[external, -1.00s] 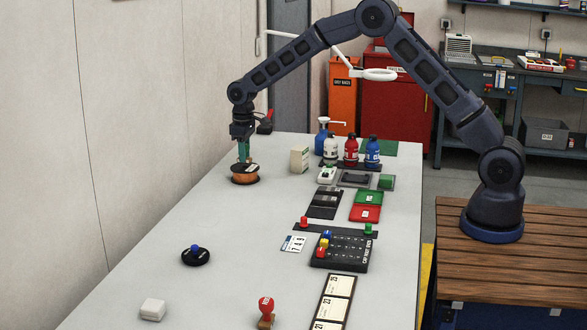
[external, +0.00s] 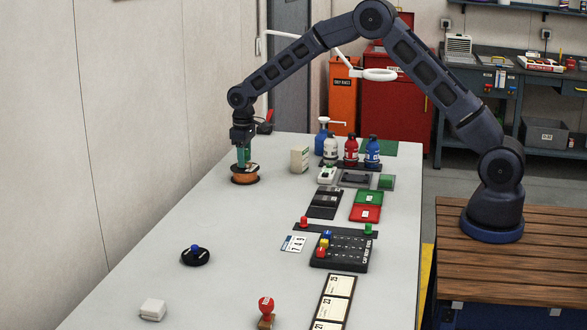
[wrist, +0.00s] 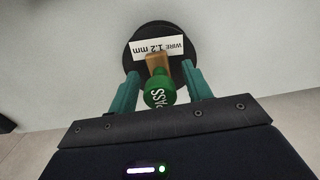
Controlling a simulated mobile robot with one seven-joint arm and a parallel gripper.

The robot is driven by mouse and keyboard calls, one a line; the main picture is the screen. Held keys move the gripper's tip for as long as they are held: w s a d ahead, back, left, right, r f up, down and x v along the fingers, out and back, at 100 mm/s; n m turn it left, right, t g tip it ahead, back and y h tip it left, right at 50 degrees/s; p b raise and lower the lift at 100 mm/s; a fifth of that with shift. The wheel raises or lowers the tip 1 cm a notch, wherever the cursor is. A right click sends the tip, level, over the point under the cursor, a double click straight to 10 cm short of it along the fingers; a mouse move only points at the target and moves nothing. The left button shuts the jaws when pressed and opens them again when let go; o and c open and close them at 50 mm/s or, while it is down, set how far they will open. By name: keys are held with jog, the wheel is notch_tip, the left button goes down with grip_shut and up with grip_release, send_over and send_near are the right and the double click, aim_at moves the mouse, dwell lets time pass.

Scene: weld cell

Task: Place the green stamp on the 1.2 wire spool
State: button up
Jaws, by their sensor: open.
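The green stamp (wrist: 159,93), marked PASS, has a wooden base and appears to rest on the wire spool, partly over the near edge of its white label. The spool (wrist: 134,55) has a dark round top, and its label reads WIRE 1.2 mm. In the external view the copper-coloured spool (external: 245,179) stands at the table's far left. My gripper (wrist: 161,70) is open, with one teal finger on each side of the stamp and visible gaps beside the handle. In the external view my gripper (external: 243,163) is directly over the spool and mostly hides the stamp.
A red stamp (external: 266,308), a black round pad with a blue knob (external: 195,256) and a white block (external: 152,309) are nearer the front.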

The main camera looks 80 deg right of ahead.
notch_tip(320, 180, up, 12)
jog(key=s+a+r+t, duration=0.1)
jog(key=s+a+r, duration=0.2)
jog(key=s+r, duration=0.5)
jog(key=s+a+r+t, duration=0.1)
jog(key=s+a+r, duration=0.3)
jog(key=s, duration=0.6)
jog(key=s+a+r, duration=0.3)
jog(key=s+r, duration=0.5)
jog(key=s, duration=0.1)
jog(key=s+a+f+t, duration=0.1)
jog(key=s+a+f, duration=0.1)
jog(key=s, duration=1.3)
jog(key=s+a+f+t, duration=0.1)
jog(key=s+a+f, duration=0.1)
jog(key=s, duration=1.3)
jog(key=shift+t, duration=0.3)
